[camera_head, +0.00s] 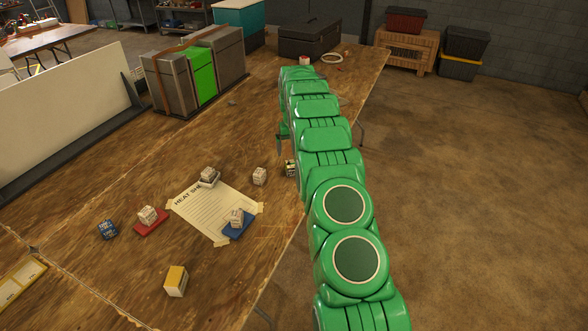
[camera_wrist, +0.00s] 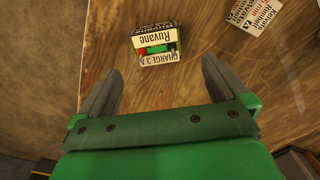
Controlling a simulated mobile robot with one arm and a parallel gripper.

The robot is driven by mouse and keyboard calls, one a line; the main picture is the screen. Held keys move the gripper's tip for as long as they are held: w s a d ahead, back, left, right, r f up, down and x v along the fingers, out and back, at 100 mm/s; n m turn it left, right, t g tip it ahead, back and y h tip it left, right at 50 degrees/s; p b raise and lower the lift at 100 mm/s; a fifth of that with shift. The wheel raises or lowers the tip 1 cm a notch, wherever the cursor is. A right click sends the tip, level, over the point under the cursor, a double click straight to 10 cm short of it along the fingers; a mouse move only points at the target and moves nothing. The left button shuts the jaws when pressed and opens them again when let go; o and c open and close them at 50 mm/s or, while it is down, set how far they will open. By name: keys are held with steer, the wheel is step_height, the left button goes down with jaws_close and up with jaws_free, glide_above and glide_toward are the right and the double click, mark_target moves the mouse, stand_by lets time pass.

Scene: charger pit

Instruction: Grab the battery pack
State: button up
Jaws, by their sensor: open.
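A small block with dark printed sides and a "Ruvane" and "CHARGE 3" label (camera_wrist: 157,42) lies on the wooden table in the wrist view, just beyond and between my fingertips. It looks like the battery pack, though the label does not name it so. In the head view this block (camera_head: 290,168) is near the table's right edge, partly hidden by my green arm. My gripper (camera_wrist: 160,78) is open and empty, its two dark fingers spread wider than the block. In the head view only a dark finger shows beside the arm.
A white printed block (camera_wrist: 257,14) is close by; it also shows in the head view (camera_head: 259,176). A yellow-topped block (camera_head: 176,281) is nearer.

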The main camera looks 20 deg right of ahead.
mark_target(294, 164)
steer(key=shift+f, duration=1.25)
steer(key=shift+s+d+f, duration=0.1)
steer(key=shift+s+f, duration=0.05)
steer(key=shift+f, duration=1.25)
steer(key=shift+s+f, duration=0.15)
steer(key=shift+f, duration=1.2)
steer(key=c, duration=1.3)
steer(key=shift+o, duration=0.2)
steer(key=shift+r, duration=0.1)
